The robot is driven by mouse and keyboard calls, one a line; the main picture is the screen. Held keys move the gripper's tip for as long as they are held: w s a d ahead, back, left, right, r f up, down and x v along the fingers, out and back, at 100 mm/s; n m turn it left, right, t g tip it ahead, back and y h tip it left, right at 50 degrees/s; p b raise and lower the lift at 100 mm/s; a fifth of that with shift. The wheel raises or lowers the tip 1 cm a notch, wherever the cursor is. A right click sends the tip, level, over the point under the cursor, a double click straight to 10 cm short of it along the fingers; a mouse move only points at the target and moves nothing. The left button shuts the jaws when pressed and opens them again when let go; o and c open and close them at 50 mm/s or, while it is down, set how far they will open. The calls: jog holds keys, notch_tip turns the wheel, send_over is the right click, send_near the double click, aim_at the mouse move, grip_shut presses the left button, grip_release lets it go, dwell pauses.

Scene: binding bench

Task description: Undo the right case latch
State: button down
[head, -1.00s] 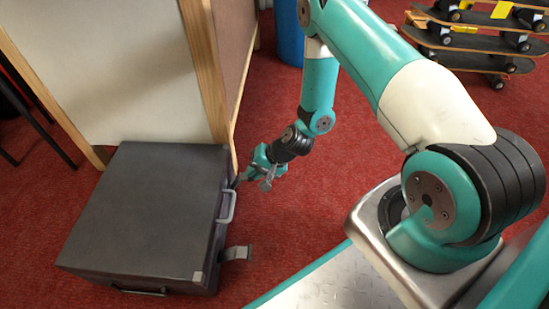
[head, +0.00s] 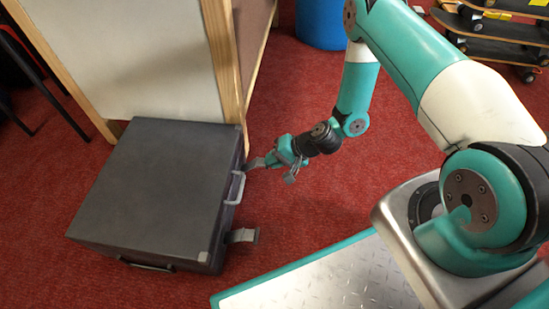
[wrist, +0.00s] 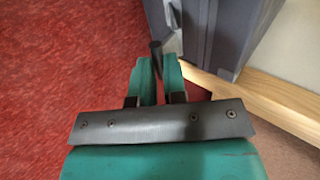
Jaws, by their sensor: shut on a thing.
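The dark grey case (head: 160,182) lies flat on the red floor. A pale handle (head: 236,190) is on its side facing me, with a latch on either side. The near latch (head: 244,236) stands out from the case. My gripper (head: 273,159) is shut on the far latch, the right case latch (head: 255,163), which also stands out from the case side. In the wrist view, the fingers (wrist: 157,68) close around a dark bar at the latch, and a pale metal plate of the latch (wrist: 172,42) shows beside the case wall. The fingers partly hide the grip.
A white board with a wooden frame (head: 228,62) stands right behind the case. A blue bin (head: 320,24) and stacked skateboards (head: 490,28) are farther back. Red carpet (head: 325,205) is clear between the case and my base.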

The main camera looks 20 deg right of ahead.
jog(key=c, duration=1.4)
grip_release()
jog(key=shift+s+a, duration=0.15)
jog(key=shift+c, duration=0.2)
jog(key=p+v, duration=0.9)
jog(key=v, duration=0.8)
jog(key=shift+r, duration=0.15)
